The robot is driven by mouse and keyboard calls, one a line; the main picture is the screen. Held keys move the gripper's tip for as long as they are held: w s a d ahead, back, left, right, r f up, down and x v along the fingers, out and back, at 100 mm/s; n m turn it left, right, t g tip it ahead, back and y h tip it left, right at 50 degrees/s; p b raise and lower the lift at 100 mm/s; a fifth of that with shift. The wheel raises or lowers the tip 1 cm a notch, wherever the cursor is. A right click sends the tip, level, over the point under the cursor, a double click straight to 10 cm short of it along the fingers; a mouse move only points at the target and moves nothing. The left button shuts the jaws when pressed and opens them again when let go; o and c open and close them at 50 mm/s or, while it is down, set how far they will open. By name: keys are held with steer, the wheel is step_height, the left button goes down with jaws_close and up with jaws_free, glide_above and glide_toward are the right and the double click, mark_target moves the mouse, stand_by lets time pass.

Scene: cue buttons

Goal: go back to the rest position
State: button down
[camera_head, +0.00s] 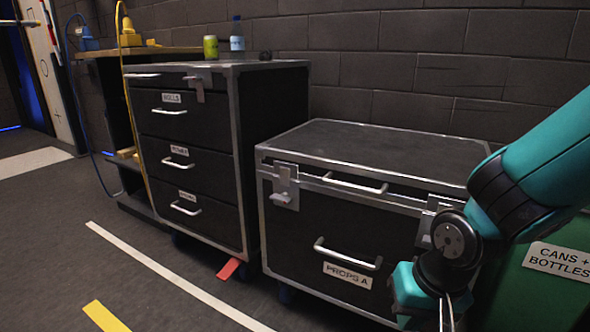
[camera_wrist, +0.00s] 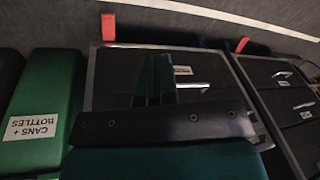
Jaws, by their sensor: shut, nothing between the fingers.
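My gripper (camera_head: 446,314) hangs low at the bottom right of the head view, in front of the "PROPS A" case (camera_head: 330,225). Its fingers point down and part of it is cut off by the frame's bottom edge. In the wrist view its fingers (camera_wrist: 156,78) are together with nothing held between them, over the dark case front. My teal arm comes in from the right edge.
A green "CANS + BOTTLES" bin (camera_head: 545,285) stands at the right, partly behind my arm. A black drawer cabinet (camera_head: 190,150) carries a green can (camera_head: 210,47) and a blue bottle (camera_head: 237,35). Floor at the left is clear.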

steer(key=s+a+r+n+g+y+p, duration=0.1)
steer(key=s+r+n+p, duration=0.1)
steer(key=s+r+n, duration=0.5)
steer(key=s+a+r+n+g+y+p, duration=0.15)
steer(key=s+r, duration=0.35)
steer(key=r, duration=0.5)
step_height(320, 180, up, 36)
steer(key=p, duration=3.7)
steer(key=shift+w, duration=0.25)
steer(key=shift+r+t, duration=0.1)
steer(key=shift+t, duration=0.15)
